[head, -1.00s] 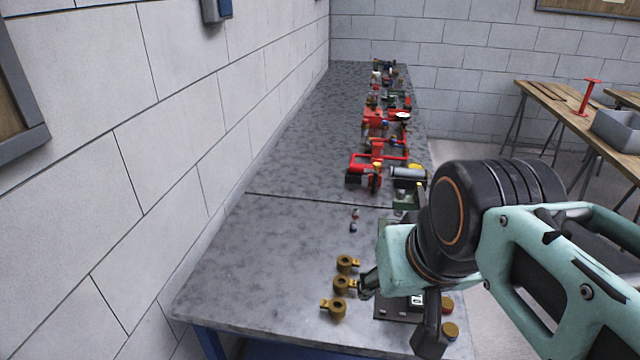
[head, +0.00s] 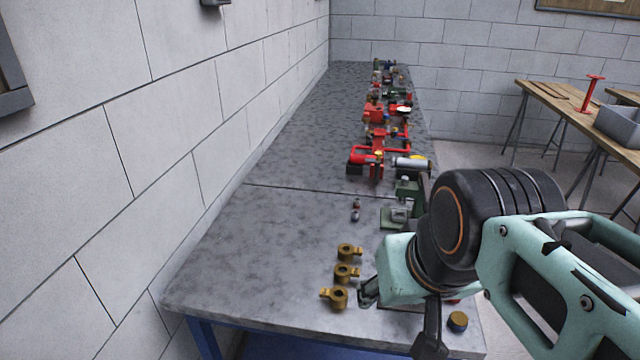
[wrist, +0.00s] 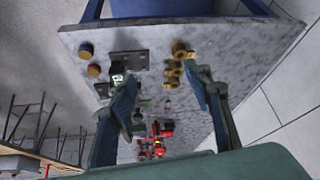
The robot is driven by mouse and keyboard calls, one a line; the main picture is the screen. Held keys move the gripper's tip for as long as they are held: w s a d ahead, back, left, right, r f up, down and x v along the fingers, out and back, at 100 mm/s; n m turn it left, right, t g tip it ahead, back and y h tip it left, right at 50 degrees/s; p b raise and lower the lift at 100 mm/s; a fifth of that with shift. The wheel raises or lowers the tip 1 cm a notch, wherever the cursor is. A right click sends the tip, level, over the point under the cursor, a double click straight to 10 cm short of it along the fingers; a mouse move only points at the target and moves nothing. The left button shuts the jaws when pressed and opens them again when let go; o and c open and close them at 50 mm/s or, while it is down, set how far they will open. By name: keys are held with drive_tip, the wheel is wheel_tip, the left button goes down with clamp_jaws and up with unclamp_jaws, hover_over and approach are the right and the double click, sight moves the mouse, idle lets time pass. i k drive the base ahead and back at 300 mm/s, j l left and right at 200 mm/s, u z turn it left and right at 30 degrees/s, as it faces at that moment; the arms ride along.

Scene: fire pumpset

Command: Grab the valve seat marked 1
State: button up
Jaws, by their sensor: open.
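Three brass valve seats, each a ring with a side tab, stand in a row near the front of the grey bench: a far one (head: 348,252), a middle one (head: 346,272) and a near one (head: 335,297). I cannot read a number on any of them. They also show as a brass cluster (wrist: 176,63) in the wrist view, beyond the right finger's tip. My gripper (wrist: 163,82) is open and empty, its two fingers spread above the bench. In the head view my gripper (head: 368,292) is just right of the near and middle seats, mostly hidden by my wrist.
A green fixture (head: 396,216) and red pump parts (head: 377,165) line the bench's right side. The bench's left half (head: 260,240) is clear.

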sight(347, 252)
drive_tip(key=j+z, duration=0.5)
drive_tip(key=j, duration=1.3)
drive_tip(key=i+z, duration=0.05)
